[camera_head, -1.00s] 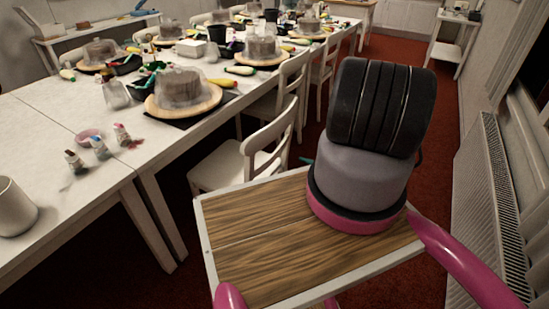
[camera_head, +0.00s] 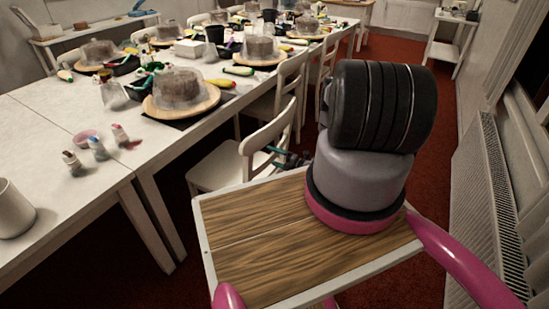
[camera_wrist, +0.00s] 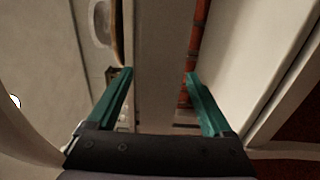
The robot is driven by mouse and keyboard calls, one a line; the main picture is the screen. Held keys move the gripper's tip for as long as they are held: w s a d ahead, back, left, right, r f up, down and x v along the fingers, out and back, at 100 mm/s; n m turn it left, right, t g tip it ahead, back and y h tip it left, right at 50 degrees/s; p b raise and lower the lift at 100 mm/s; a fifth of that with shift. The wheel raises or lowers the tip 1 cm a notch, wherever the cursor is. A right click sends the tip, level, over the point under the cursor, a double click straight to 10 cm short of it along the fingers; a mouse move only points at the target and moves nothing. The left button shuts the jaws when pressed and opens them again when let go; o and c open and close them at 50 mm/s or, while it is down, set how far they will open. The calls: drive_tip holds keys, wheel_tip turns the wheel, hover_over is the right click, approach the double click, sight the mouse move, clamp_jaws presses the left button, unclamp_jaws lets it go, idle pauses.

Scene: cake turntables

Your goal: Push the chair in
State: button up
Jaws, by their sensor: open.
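The nearest white chair (camera_head: 222,168) stands beside the long table, its seat facing the table and its backrest (camera_head: 268,137) toward the aisle. The seat is apart from the table edge. My gripper (camera_head: 276,151) is at the right side of the backrest, partly hidden behind my arm. In the wrist view my gripper (camera_wrist: 158,86) has its two green fingers spread, with nothing held between them. Pale surfaces lie around the fingers there; I cannot tell whether they touch the chair.
The long white table (camera_head: 52,125) carries cakes on turntables, bottles and a cup (camera_head: 14,208). More white chairs (camera_head: 290,85) line its side. A radiator (camera_head: 492,195) runs along the right wall. Red carpet (camera_head: 425,130) is open behind the chairs.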

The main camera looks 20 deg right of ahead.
clamp_jaws()
idle(0.5)
drive_tip(key=shift+a, duration=0.1)
